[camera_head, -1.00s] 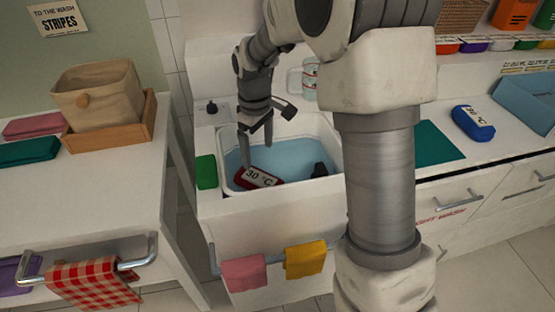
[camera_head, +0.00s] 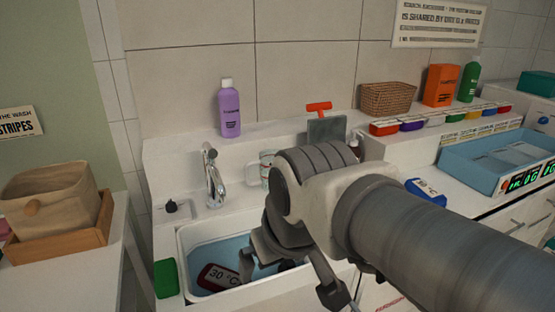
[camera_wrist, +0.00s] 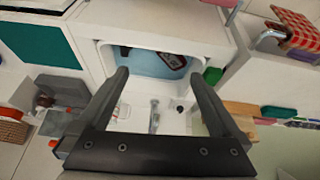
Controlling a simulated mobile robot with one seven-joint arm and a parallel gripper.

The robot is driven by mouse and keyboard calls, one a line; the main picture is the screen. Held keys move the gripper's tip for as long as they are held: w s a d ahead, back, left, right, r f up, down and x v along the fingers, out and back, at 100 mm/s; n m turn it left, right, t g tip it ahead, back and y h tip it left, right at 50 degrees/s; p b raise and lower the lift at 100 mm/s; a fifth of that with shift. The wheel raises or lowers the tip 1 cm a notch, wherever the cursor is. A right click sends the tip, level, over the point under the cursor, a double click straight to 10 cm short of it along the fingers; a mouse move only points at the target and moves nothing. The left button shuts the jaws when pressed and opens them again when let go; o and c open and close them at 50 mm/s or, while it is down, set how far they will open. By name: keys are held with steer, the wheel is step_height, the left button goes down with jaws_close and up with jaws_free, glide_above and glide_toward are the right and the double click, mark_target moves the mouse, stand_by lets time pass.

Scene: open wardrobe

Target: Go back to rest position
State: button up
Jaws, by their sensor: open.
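My gripper (camera_head: 290,276) is in front of the sink in the head view, partly covered by my own forearm. In the wrist view my gripper (camera_wrist: 158,74) shows two dark fingers spread wide, with nothing between them. A dark red item marked 30 °C (camera_head: 217,277) lies in the blue water of the white sink basin (camera_head: 188,262). It also shows in the wrist view (camera_wrist: 172,59), beyond the fingertips and apart from them. A small dark object in the water is mostly hidden behind the gripper.
A faucet (camera_head: 214,178) rises behind the basin. A purple bottle (camera_head: 229,110) stands on the back ledge, and a green block (camera_head: 166,278) sits at the basin's left. A blue tray (camera_head: 470,160) and a wicker basket (camera_head: 388,98) are on the right.

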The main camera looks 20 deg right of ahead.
steer(key=shift+s+d+f+m, duration=0.1)
steer(key=shift+s+m, duration=0.3)
steer(key=shift+s, duration=0.7)
step_height(320, 180, up, 11)
steer(key=p, duration=1.1)
